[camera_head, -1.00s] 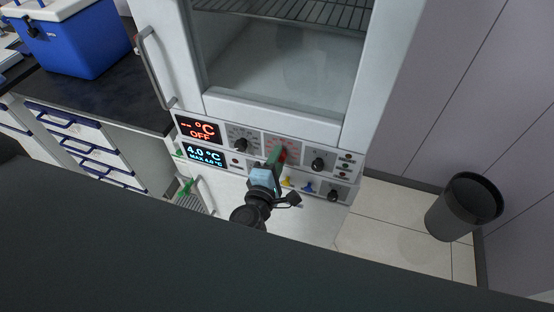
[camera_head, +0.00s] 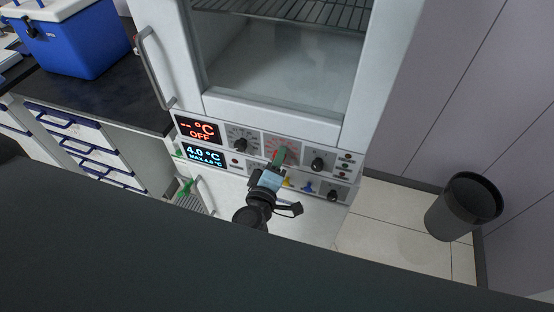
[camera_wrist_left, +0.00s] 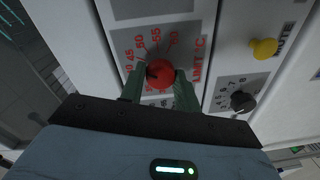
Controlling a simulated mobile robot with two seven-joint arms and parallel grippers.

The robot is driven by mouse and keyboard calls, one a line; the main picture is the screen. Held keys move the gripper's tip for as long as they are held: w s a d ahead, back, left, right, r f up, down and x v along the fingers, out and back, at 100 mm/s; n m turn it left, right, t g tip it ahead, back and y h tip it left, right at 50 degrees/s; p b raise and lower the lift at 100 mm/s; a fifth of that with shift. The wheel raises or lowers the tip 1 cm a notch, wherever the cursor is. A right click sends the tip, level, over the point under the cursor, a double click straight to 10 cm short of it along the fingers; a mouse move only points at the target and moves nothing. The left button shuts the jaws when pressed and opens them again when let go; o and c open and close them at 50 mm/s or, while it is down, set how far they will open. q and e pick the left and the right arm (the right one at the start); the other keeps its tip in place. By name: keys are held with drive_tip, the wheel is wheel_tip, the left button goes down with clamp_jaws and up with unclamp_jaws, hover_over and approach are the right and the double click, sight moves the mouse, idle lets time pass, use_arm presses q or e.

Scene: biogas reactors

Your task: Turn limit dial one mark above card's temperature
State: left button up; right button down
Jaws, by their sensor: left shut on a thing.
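The red limit dial (camera_wrist_left: 160,72) sits on the cabinet's control panel, on a plate printed with red numbers and LIMIT °C. My left gripper (camera_wrist_left: 159,84) has its green fingers on both sides of the dial and is shut on it. A dark mark shows at the dial's left edge; I cannot tell exactly which number it points to. In the head view my left gripper (camera_head: 279,155) covers most of the dial. No card with a temperature is in view. My right gripper is not in view.
The panel has a red display (camera_head: 199,130) reading OFF and a blue one (camera_head: 204,155) reading 4.0 °C. Black knobs (camera_head: 241,145) and (camera_head: 318,164) flank the dial. A yellow knob (camera_wrist_left: 264,48) is close by. A bin (camera_head: 463,207) stands right.

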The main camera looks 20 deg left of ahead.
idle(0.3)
use_arm(q)
drive_tip(key=o, duration=1)
drive_tip(key=s, duration=0.8)
drive_tip(key=shift+r+b, duration=0.2)
drive_tip(key=shift+b, duration=0.2)
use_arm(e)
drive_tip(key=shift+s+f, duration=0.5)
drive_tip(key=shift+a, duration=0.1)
